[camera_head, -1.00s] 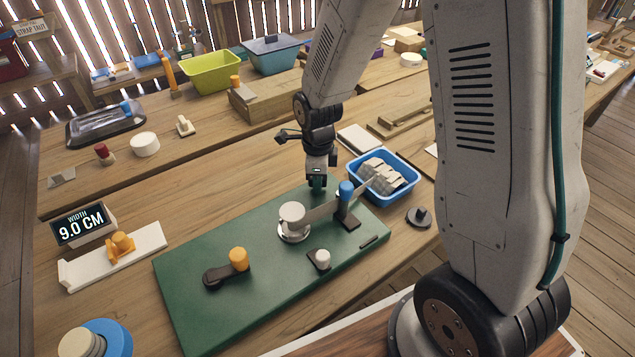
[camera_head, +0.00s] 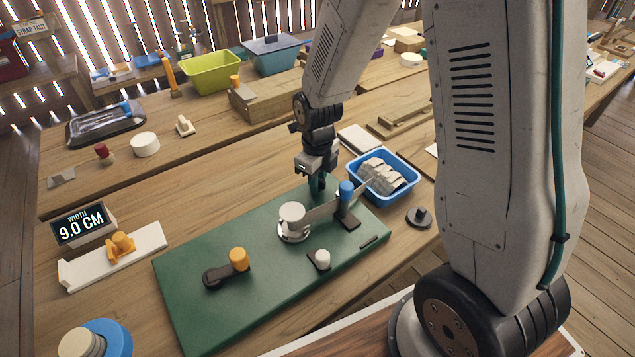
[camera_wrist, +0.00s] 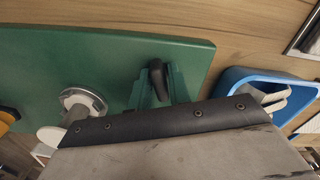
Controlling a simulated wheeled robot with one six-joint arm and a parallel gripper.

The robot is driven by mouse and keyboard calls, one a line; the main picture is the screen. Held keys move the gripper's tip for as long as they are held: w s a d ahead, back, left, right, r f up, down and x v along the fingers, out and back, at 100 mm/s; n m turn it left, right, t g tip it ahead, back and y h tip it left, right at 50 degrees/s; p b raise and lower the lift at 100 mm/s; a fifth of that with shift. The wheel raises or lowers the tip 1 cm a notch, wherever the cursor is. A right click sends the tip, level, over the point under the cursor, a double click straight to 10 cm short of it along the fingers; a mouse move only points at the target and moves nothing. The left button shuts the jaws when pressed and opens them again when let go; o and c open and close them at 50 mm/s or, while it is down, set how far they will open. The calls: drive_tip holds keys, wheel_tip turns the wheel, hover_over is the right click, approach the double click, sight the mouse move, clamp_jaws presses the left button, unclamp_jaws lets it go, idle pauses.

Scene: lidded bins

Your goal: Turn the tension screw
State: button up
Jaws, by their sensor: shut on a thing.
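The tension screw (camera_wrist: 158,85) shows in the wrist view as a black elongated knob at the edge of the green board (camera_wrist: 60,50). My gripper (camera_wrist: 159,88) points down with its two green fingers on either side of the knob, shut on it. In the head view, my gripper (camera_head: 317,188) is at the far edge of the green board (camera_head: 200,310), and its fingers hide the screw. A white round spool (camera_head: 292,215) stands on the board close by, with a thin grey strap running from it toward a blue-handled post (camera_head: 346,195).
A blue bin (camera_head: 412,183) with grey pieces stands right of my gripper. An orange-knobbed crank (camera_head: 238,260) and a small white knob (camera_head: 322,258) are on the board. A display (camera_head: 80,227) reads WIDTH 9.0 CM. Bare tabletop lies left of my gripper.

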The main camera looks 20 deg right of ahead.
drive_tip(key=o, duration=0.6)
drive_tip(key=shift+c, duration=0.2)
drive_tip(key=shift+r, duration=2.5)
